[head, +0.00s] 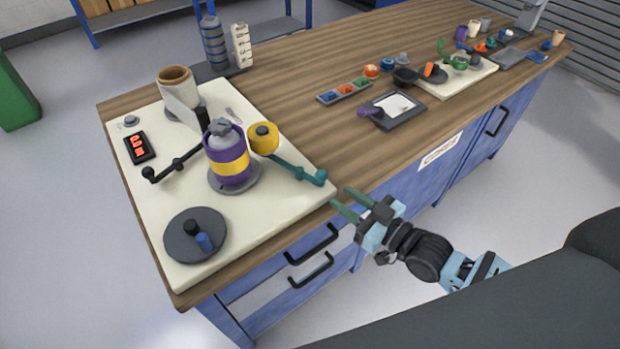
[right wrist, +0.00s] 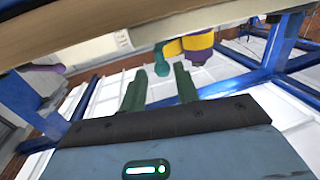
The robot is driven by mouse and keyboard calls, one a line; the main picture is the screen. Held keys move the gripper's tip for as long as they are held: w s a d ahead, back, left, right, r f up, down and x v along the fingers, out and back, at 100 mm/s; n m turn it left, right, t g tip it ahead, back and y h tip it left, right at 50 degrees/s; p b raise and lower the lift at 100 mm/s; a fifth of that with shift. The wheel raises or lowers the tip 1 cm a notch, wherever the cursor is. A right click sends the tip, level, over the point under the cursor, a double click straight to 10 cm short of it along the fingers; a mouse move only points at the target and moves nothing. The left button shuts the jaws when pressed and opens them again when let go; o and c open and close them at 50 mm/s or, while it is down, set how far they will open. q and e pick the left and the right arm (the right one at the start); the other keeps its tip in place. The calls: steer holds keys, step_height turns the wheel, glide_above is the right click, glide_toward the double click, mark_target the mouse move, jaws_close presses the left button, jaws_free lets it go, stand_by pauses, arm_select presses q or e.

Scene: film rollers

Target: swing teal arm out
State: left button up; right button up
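The teal arm (head: 296,168) runs from under a yellow roller (head: 263,138) toward the front right of a cream board (head: 260,220), ending in a teal knob (head: 320,177). The teal knob also shows in the right wrist view (right wrist: 161,62), beyond and between my fingertips. A purple roll with a yellow band (head: 228,160) stands on a grey disc beside the roller. My right gripper (head: 342,199) has its green fingers apart and empty, just off the board's front right corner, a short way from the knob. My left gripper is not in view.
A dark tray (head: 395,108) and small coloured parts lie farther right.

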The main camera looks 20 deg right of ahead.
mark_target(321, 182)
steer(key=shift+d, duration=0.1)
steer(key=shift+x, duration=3.85)
